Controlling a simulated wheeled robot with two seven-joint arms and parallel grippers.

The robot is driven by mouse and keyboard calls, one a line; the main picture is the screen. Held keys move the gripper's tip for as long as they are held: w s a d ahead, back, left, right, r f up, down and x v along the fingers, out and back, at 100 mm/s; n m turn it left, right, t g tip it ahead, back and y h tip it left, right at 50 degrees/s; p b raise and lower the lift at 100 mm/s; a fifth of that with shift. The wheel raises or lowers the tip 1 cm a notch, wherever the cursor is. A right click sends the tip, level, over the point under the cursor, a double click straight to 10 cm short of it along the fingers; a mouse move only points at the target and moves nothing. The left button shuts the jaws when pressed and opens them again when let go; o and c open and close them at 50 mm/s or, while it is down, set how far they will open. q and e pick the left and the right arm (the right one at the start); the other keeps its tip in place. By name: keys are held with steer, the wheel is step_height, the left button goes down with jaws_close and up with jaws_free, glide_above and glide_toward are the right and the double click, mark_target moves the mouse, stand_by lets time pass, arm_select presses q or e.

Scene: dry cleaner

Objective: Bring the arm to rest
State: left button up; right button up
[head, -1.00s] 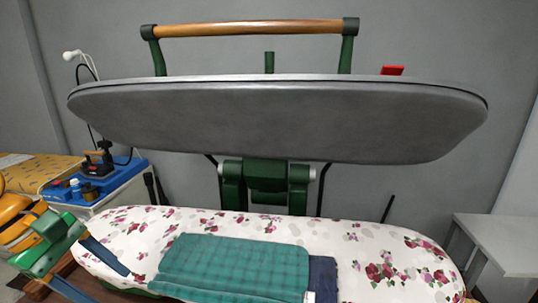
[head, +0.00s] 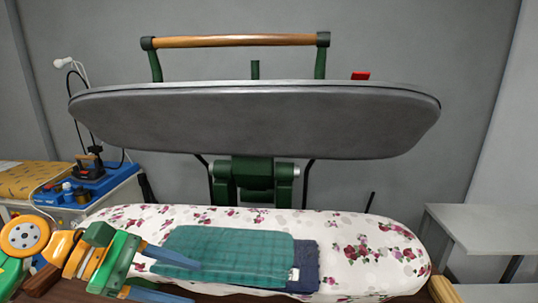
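The cloth lies on the floral-covered pressing board (head: 365,240), over a dark blue cloth (head: 306,262).
The press's grey upper plate (head: 255,122) is raised above the board, with a wooden handle bar (head: 235,41) on top. A blue tray (head: 92,183) with an iron (head: 90,160) and bottles stands at left. A grey side table (head: 485,228) at right is bare.

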arm_select(q)
steer(key=w+d+r+n+t+h, duration=0.3)
steer(key=d+r+n+t+h, duration=0.5)
steer(key=n, duration=0.7)
steer(key=w+a+f+n+t+y, duration=0.1)
steer(key=a+f+n+t+y, duration=0.2)
steer(key=a+f+n+y, duration=0.85)
steer(key=w+f+n+t+y, duration=0.1)
steer(key=f+n+t+y, duration=0.4)
steer(key=n, duration=1.3)
steer(key=s+d+f+n+g+y, duration=0.15)
steer(key=s+f+n+g, duration=0.75)
steer(key=s+f+g, duration=0.95)
steer(key=s+f+t, duration=0.1)
steer(key=s+f, duration=0.2)
steer(key=f, duration=0.6)
steer(key=s+f+t, duration=0.1)
steer(key=s+f, duration=0.2)
steer(key=f, duration=0.6)
steer(key=s+a+f+g, duration=0.1)
steer(key=s+a+f, duration=0.1)
steer(key=s+f, duration=0.9)
steer(key=shift+s+a+f+m+y, duration=0.2)
steer(key=shift+s+m+y, duration=0.2)
steer(key=shift+s, duration=0.2)
